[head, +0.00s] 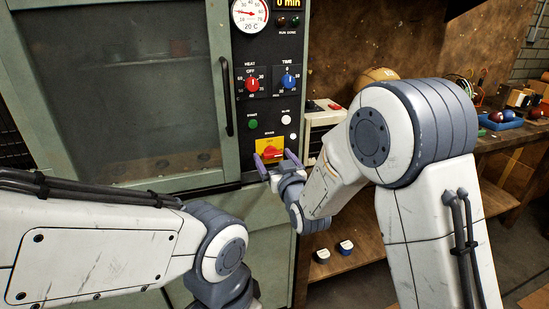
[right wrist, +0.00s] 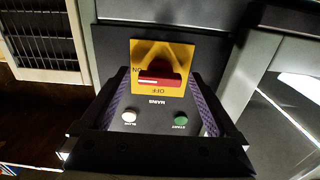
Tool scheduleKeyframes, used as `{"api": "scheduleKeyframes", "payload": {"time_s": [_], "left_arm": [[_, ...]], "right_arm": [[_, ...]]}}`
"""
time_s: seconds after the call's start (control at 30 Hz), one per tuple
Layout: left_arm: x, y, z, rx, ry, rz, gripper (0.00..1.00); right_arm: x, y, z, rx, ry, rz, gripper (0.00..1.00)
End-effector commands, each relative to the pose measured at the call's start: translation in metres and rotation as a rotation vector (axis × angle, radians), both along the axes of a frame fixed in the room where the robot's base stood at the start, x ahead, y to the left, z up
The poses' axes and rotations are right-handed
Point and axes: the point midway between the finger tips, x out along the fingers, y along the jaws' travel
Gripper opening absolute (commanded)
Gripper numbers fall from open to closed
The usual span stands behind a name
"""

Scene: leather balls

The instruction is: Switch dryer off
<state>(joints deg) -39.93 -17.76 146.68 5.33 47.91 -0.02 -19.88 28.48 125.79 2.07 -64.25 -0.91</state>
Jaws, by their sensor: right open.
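The dryer (head: 120,90) is a grey-green cabinet with a glass door and a dark control panel on its right side. Its main switch is a red rotary knob (head: 271,151) on a yellow plate (head: 262,143), low on the panel. In the right wrist view the red knob (right wrist: 160,79) lies crosswise, its white mark toward the "ON" lettering; "OFF" is on the plate's lower edge there. My right gripper (head: 277,160) is open, its purple-padded fingers pointing at the switch. The knob shows between the fingers; contact cannot be told. My left gripper is out of view.
Above the switch are a green start button (head: 253,124), white buttons, a red heat knob (head: 252,85) and a blue time knob (head: 289,81). The door handle (head: 226,97) is left of the panel. A workbench with a ball (head: 375,76) and a blue tray (head: 500,122) stands right.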

Motion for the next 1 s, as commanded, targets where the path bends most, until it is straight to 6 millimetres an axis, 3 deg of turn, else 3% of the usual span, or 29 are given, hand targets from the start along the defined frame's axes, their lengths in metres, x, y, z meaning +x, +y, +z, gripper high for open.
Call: {"api": "scheduleKeyframes", "payload": {"time_s": [0.03,0.23,0.63,1.0], "left_arm": [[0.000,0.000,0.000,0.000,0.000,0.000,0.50],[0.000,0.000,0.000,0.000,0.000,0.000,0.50],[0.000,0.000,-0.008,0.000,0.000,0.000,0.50],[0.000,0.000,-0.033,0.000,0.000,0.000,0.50]], "right_arm": [[0.000,0.000,0.000,0.000,0.000,0.000,0.88],[0.000,0.000,0.000,0.000,-0.001,0.000,0.11],[0.000,0.000,-0.001,-0.068,-0.025,-0.001,0.10],[0.000,0.000,-0.002,-0.345,-0.117,-0.001,0.10]]}}
